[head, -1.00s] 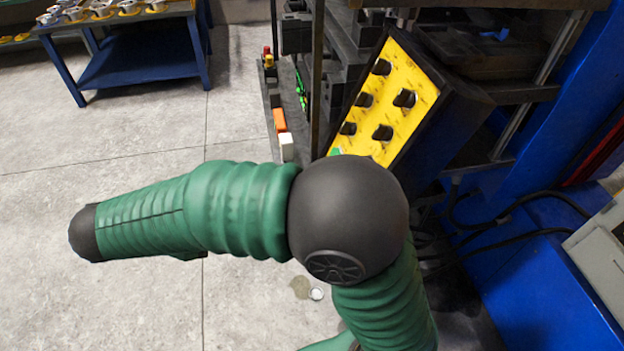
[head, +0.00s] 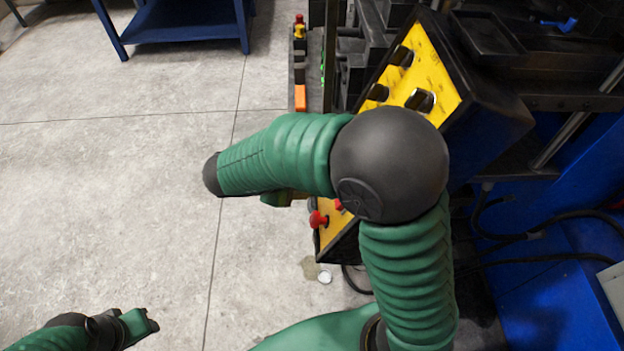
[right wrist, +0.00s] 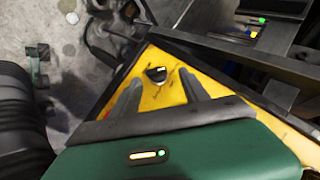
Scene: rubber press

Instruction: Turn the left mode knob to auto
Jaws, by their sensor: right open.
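The yellow control panel (head: 436,72) stands tilted on a dark box in the head view. Black knobs show on it, one at the left (head: 378,92) and one at the right (head: 421,100). My right arm hides its middle. In the right wrist view my right gripper (right wrist: 161,78) is open over the yellow panel (right wrist: 165,95), with a dark knob (right wrist: 157,74) between and just ahead of the fingertips. I cannot tell whether they touch it, which knob it is or its setting. My left gripper (head: 142,326) is at the lower left, over the floor, far from the panel.
A red button (head: 318,219) sticks out at the panel's lower end. Blue press frame (head: 560,250) and black cables (head: 500,235) are at the right. A blue table (head: 190,25) stands at the far left. The floor at left is clear.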

